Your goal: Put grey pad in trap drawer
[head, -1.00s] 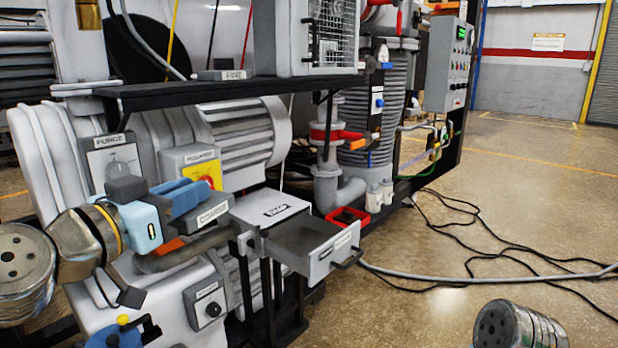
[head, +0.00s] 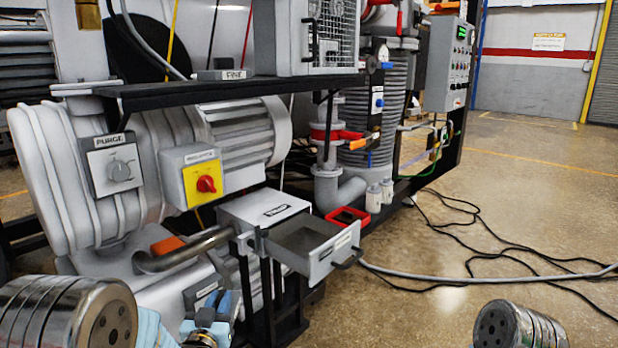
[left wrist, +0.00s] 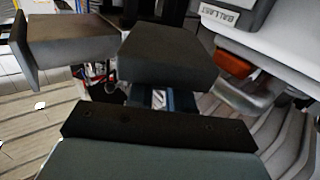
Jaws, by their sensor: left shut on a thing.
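The trap drawer (head: 320,266) is a grey metal drawer, pulled open towards the right under its grey housing. Its tray looks empty from the head camera. My left gripper (head: 212,318) is low at the bottom edge of the head view, left of and below the drawer, and partly cut off. In the left wrist view a dark grey block, seemingly the grey pad (left wrist: 168,58), sits in front of the dark gripper mount; my left gripper is shut on it. My right gripper is out of view.
A bent pipe (head: 185,254) and an orange part (head: 167,245) lie just left of the drawer. A red tray (head: 348,217) stands behind the drawer. Cables cross the open floor at right.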

